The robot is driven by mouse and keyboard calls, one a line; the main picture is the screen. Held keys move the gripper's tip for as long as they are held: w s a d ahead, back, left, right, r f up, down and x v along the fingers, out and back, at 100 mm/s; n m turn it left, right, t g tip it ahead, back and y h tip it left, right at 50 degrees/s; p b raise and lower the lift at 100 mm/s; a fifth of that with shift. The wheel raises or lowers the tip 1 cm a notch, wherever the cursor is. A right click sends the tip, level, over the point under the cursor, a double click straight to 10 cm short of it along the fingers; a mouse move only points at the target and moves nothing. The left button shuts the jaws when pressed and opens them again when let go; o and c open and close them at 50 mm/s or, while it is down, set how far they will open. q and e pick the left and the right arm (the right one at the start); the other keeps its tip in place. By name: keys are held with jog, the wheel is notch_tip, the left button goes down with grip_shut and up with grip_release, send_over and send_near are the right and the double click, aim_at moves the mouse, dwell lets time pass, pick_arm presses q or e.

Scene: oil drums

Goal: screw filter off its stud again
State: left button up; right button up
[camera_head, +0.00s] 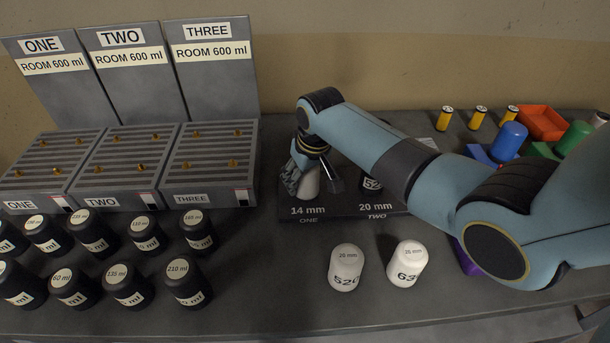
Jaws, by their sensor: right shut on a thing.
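My right gripper (318,178) is shut on a white filter (309,184) at the place marked 14 mm, ONE, on a dark stud plate (342,208). The fingers hide much of this filter, and its stud is not visible. My left gripper is not in view.
Several black canisters with ml labels (130,285) stand at the left front. Three grey slatted trays (210,160) labelled ONE, TWO, THREE stand behind them. An orange bin (541,122), yellow cylinders (479,117) and a blue cylinder (508,141) are at the back right.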

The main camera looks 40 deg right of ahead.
jog(key=shift+s+f, duration=0.1)
jog(key=n, duration=0.2)
jog(key=n+y, duration=0.1)
jog(key=n, duration=0.3)
jog(key=shift+a+g+y, duration=0.3)
jog(key=o, duration=1.4)
